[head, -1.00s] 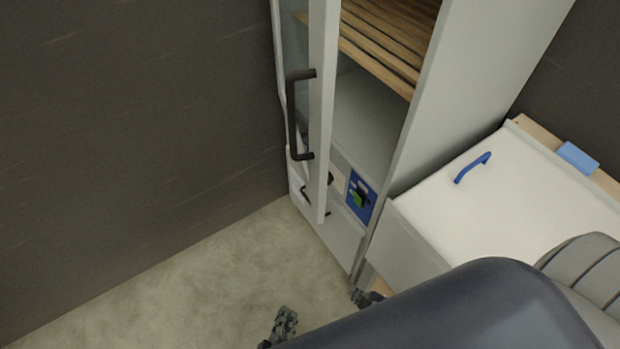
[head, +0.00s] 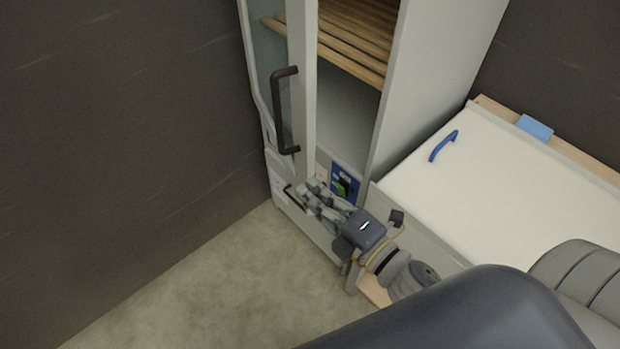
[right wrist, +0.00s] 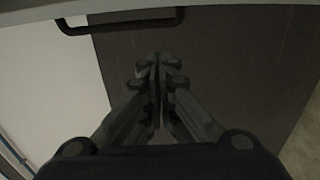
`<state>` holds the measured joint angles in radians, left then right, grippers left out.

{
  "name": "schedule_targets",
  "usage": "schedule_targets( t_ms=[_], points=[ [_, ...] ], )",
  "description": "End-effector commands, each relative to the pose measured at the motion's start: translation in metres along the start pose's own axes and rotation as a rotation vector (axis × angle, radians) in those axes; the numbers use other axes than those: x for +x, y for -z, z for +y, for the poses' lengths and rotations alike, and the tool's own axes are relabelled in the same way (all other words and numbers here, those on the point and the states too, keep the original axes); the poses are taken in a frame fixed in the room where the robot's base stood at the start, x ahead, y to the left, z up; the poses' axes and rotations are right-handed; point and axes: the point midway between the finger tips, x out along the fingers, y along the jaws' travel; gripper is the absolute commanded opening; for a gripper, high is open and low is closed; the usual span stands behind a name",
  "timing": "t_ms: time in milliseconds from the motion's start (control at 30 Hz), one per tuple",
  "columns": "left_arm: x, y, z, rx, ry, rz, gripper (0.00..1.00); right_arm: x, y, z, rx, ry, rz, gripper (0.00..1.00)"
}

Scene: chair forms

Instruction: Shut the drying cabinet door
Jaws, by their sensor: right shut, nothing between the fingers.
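The drying cabinet (head: 432,85) is tall and pale. Its door (head: 302,85) stands open, with a glass pane and a long black handle (head: 284,110) facing left. Slatted wooden shelves show through the gap between door and body. My right gripper (head: 306,190) is in front of the cabinet's lower part, its fingers overlapping the door's bottom end in the head view. Whether they touch it I cannot tell. In the right wrist view the right gripper (right wrist: 158,65) is shut and empty, with a dark bar handle (right wrist: 120,22) beyond at the upper left. My left gripper is not in view.
A blue control panel (head: 345,184) with a green part is low on the cabinet. A white-topped unit (head: 500,195) with a blue handle (head: 443,146) stands at right. A dark wall (head: 110,130) is at left. Bare floor (head: 200,285) lies in front.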

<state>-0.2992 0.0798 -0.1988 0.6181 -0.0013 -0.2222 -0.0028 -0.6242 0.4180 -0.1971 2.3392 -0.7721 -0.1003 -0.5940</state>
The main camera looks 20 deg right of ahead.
Motion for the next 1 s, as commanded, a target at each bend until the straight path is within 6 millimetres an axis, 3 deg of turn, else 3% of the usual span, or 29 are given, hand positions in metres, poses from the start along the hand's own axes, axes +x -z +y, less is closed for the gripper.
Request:
schedule_targets(
  t_ms=[567,700,1000],
  points=[
    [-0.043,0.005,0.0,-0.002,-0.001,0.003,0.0,0.095,0.0,0.004,0.003,-0.001,0.0,0.0],
    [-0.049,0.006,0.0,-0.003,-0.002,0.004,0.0,0.083,-0.023,0.001,0.001,0.004,-0.002,0.0],
    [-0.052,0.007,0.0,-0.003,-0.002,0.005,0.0,0.078,-0.038,-0.001,0.004,0.002,0.0,0.0]
  ],
)
